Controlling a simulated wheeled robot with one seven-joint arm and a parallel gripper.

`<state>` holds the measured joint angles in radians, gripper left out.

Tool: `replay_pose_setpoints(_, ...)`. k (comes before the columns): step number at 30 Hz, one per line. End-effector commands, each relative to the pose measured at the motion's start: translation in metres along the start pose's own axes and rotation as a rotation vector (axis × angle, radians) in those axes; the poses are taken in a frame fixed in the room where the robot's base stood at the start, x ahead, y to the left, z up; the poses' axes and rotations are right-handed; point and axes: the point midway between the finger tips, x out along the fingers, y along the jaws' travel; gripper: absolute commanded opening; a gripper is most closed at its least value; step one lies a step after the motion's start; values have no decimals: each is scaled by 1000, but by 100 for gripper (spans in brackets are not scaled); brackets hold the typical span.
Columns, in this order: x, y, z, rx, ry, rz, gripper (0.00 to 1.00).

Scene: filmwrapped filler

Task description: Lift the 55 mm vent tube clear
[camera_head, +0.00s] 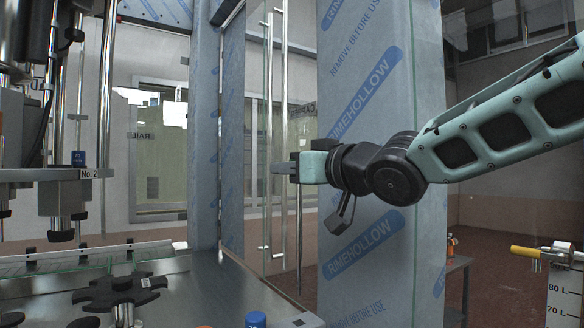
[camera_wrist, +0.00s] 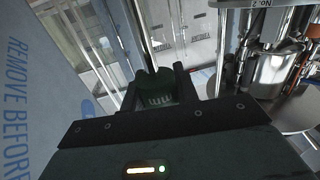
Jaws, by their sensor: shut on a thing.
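My gripper (camera_head: 284,168) is held out to the left at mid height, in front of the film-wrapped post. It is shut on a thin, upright tube, which I take to be the vent tube (camera_head: 299,235); its lower part hangs below the jaws with its end in the air. The exact grip point is dark and hard to make out. I cannot read the tube's size.
The filler station marked No. 2 (camera_head: 90,173) stands at left, above a black star wheel (camera_head: 120,291) and a metal deck (camera_head: 215,290). The wrapped post (camera_head: 345,270) is close behind my arm. A graduated vessel (camera_head: 564,295) and yellow-handled valve (camera_head: 525,252) are at right.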

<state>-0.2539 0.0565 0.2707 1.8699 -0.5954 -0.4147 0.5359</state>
Motion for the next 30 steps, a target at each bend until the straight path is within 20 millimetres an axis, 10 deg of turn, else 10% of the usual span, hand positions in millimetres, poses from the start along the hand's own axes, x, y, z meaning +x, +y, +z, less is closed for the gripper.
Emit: replay_pose_setpoints(30, 0, 0, 23, 0, 1, 0, 6)
